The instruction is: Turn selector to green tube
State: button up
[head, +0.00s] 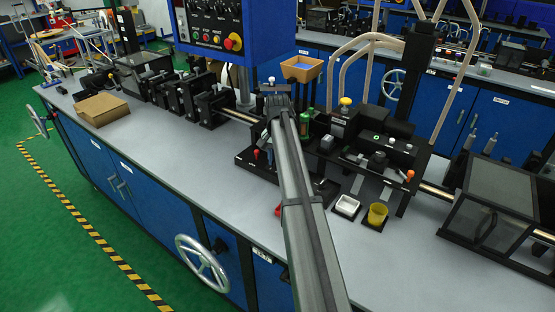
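My arm reaches from the bottom of the head view up to the black machinery in the middle of the bench. My gripper (275,102) is at its far end, small and dark against black parts; I cannot tell whether its fingers are open or shut, or whether it touches anything. A small green item (303,123), perhaps the green tube, stands just right of it. I cannot make out the selector for certain. A black unit (392,150) to the right carries a small green-marked part (376,136) and a dark round knob (379,158).
A yellow knob (346,101) and an orange tray (301,68) are near the gripper. A blue control panel (222,27) rises behind. The grey bench top (165,150) is clear at the front left.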

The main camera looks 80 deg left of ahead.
jog(key=shift+n, duration=3)
jog(key=o, duration=1)
jog(key=shift+o, duration=0.2)
jog(key=shift+r, duration=0.1)
notch_tip(320, 180, up, 14)
jog(key=shift+w+f, duration=0.1)
jog(key=shift+f, duration=0.1)
